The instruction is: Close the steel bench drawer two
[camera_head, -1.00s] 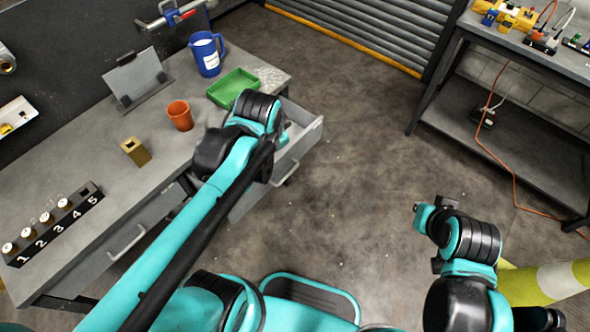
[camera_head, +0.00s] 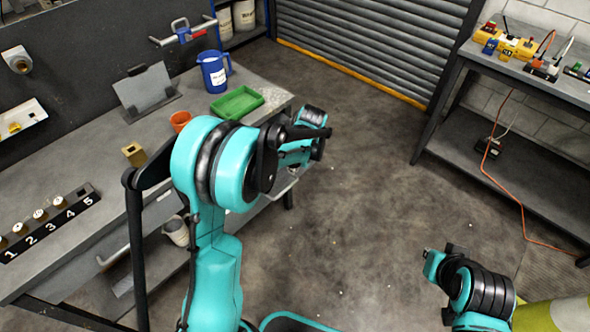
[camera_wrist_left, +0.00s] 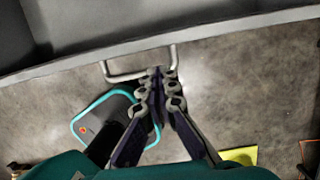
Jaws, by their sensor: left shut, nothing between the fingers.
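The steel bench (camera_head: 95,150) runs along the left in the head view. Its right-hand drawer stands out from the bench, mostly hidden behind my left arm; part of its handle (camera_head: 284,188) shows. In the left wrist view the grey drawer front (camera_wrist_left: 220,35) crosses the top, with the open interior behind it and the bar handle (camera_wrist_left: 138,68) on its outer side.
On the bench are a blue jug (camera_head: 213,72), a green tray (camera_head: 236,102), an orange cup (camera_head: 180,121), a brass block (camera_head: 134,154) and a numbered rack (camera_head: 48,222). A shelved table (camera_head: 520,80) stands at the right. The middle floor is clear.

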